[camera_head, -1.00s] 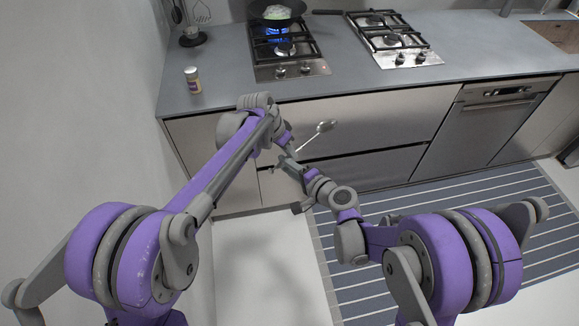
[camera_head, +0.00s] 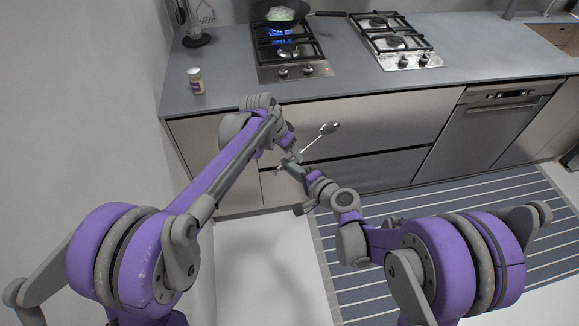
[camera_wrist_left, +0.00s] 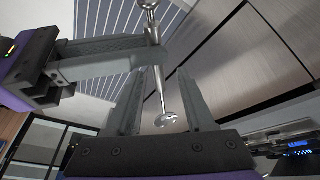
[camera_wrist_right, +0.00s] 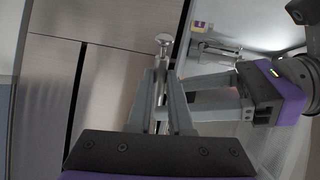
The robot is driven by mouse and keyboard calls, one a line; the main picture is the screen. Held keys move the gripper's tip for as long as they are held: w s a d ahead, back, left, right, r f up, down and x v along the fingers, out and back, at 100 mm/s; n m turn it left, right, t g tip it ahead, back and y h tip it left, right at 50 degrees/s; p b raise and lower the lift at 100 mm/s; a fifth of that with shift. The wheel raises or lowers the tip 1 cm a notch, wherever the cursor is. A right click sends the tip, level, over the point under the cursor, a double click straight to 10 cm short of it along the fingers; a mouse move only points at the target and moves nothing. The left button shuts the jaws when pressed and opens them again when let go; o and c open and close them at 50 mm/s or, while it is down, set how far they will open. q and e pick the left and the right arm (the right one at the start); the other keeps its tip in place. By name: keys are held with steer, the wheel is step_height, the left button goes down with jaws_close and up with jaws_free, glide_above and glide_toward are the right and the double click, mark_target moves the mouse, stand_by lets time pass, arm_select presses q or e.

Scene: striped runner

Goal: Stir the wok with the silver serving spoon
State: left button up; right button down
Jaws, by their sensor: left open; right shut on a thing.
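The silver serving spoon (camera_head: 329,128) is in the air in front of the drawers, its bowl up and to the right in the head view. My right gripper (camera_wrist_right: 162,92) is shut on its handle (camera_wrist_right: 163,58). My left gripper (camera_wrist_left: 163,95) is open, with its fingers on either side of the spoon (camera_wrist_left: 160,88), close to the right gripper's fingers. Whether the left fingers touch the spoon cannot be told. The dark wok (camera_head: 280,14) stands on the back of the left hob over a blue flame, with pale green food in it.
The left hob (camera_head: 292,68) and right hob (camera_head: 400,45) are set in the grey counter (camera_head: 225,75). A small jar (camera_head: 196,82) stands near its left front edge; a utensil stand (camera_head: 195,38) is behind it. Drawers (camera_head: 375,130) lie beyond my grippers. A striped runner (camera_head: 450,230) covers the floor.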

arm_select(q)
steer(key=v, duration=1.1)
steer(key=s+a+f+n+t+y, duration=0.1)
steer(key=s+a+f+n, duration=0.1)
steer(key=s, duration=0.7)
steer(key=s+a+f+n+y, duration=0.1)
steer(key=s+a+f+n, duration=0.2)
steer(key=s, duration=0.6)
steer(key=s+a+f+n+t+y, duration=0.1)
steer(key=s+a+f+n, duration=0.2)
steer(key=s+a+f, duration=0.2)
steer(key=s+a, duration=0.2)
steer(key=s, duration=0.2)
steer(key=shift+s+f+t+y, duration=0.3)
steer(key=shift+s+f, duration=0.05)
steer(key=shift+s, duration=0.05)
steer(key=shift+r, duration=0.1)
